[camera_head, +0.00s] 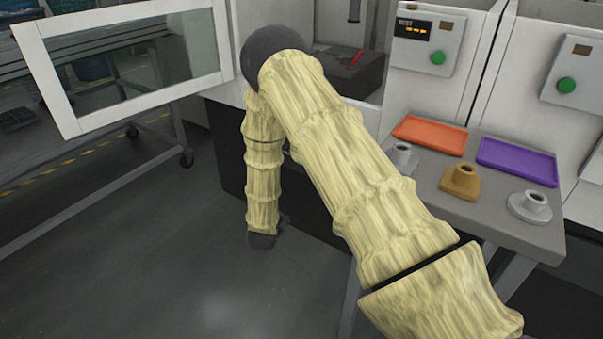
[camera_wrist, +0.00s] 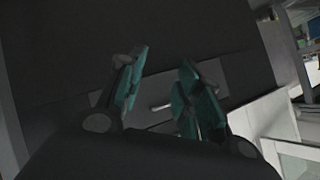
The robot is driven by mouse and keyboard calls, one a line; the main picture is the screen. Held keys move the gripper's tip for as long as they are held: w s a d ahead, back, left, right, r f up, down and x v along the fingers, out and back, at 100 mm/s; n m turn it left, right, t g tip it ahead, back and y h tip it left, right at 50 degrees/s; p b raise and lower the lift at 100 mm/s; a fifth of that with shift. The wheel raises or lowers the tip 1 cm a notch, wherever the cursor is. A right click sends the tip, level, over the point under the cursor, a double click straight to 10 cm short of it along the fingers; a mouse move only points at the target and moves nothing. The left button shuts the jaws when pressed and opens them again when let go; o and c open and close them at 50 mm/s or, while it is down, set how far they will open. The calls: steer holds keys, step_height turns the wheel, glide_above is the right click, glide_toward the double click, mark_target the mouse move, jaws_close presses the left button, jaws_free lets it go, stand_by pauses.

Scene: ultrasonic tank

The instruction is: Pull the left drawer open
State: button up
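In the wrist view, a dark flat front (camera_wrist: 70,60), apparently the drawer's, fills much of the picture. A short light-grey bar (camera_wrist: 161,106), which looks like a handle, shows between the fingers of my gripper (camera_wrist: 164,62). In the head view, the dark base front (camera_head: 312,203) under the white machine is partly hidden by my arm. My gripper cannot be made out there, and no drawer edge is clear.
A grey table (camera_head: 437,203) at the right holds an orange tray (camera_head: 432,134), a purple tray (camera_head: 518,161) and several flanged metal parts, one brass (camera_head: 460,181). A white-framed window panel (camera_head: 135,60) stands out at upper left. The floor (camera_head: 130,260) at left is clear.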

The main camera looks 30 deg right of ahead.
steer(key=w+d+r+m+g+h+b, duration=0.1)
steer(key=w+d+r+m+h+b, duration=0.3)
steer(key=w+d+m+b, duration=0.3)
steer(key=w+d+r+m+g+h+b, duration=0.25)
steer(key=w+d+m+b, duration=0.35)
steer(key=w+m+b, duration=0.3)
steer(key=shift+t+h, duration=0.25)
steer(key=shift+t, duration=0.1)
steer(key=shift+s+d+r+b+x, duration=0.15)
steer(key=shift+b+x, duration=0.65)
steer(key=shift+x, duration=0.8)
steer(key=shift+s+d+r+b+x, duration=0.15)
steer(key=shift+b+x, duration=0.6)
steer(key=shift+x, duration=0.85)
steer(key=shift+s+a+r+b+x, duration=0.15)
steer(key=shift+b+x, duration=0.65)
steer(key=shift+x, duration=0.85)
steer(key=shift+d, duration=0.1)
jaws_close()
